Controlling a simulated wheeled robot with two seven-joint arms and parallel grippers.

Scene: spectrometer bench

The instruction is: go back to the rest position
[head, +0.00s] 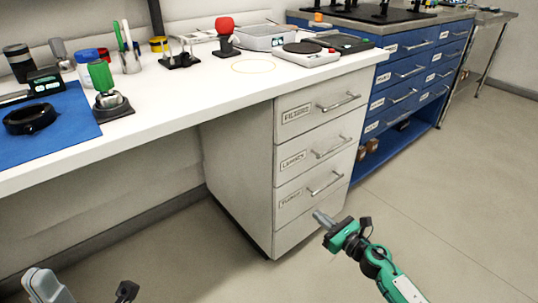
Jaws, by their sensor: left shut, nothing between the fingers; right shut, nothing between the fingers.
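My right gripper (323,219) is on the end of a green and black arm in the lower right of the head view. Its grey fingers are shut and empty, in front of the white drawer cabinet (238,178), low and near the bottom drawer. I cannot tell whether they touch it. My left gripper (42,283) shows only in part at the bottom left edge. Its grey fingers are shut with nothing in them, below the bench. The rest of the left arm is out of view.
The white bench top (190,92) carries a blue mat (60,140), a green-handled tool on a stand (102,82), a red-topped item (225,27) and a scale (306,55). A blue drawer cabinet (425,100) stands at the back right. The floor (450,210) at right is clear.

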